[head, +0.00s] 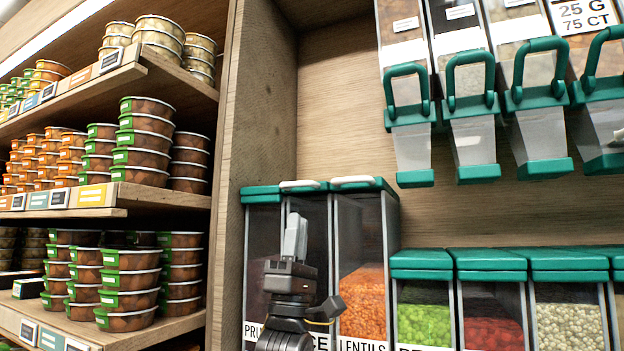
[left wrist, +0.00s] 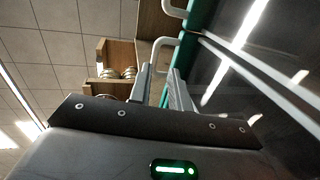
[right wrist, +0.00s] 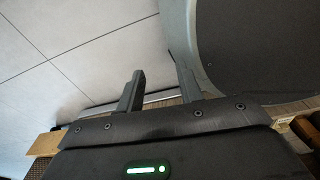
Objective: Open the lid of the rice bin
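The rice bin (head: 319,212) is a tall clear bin with dark contents, its label partly hidden so that only "CE" shows. Its teal lid has a white handle (head: 303,185) at the front edge and looks shut. My left gripper (head: 295,232) is upright in front of the bin, fingertips below the handle. In the left wrist view my left gripper (left wrist: 160,70) has its fingers apart with nothing between them. A white handle (left wrist: 166,48) shows just beyond the fingertips. My right gripper (right wrist: 161,72) is open and empty in its wrist view, and is not seen in the head view.
The prunes bin (head: 259,240) stands left of the rice bin, the lentils bin (head: 362,240) right. More teal-lidded bins (head: 487,262) continue right. Dispensers with green handles (head: 470,80) hang above. A wooden shelf (head: 150,195) with stacked bowls is at left.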

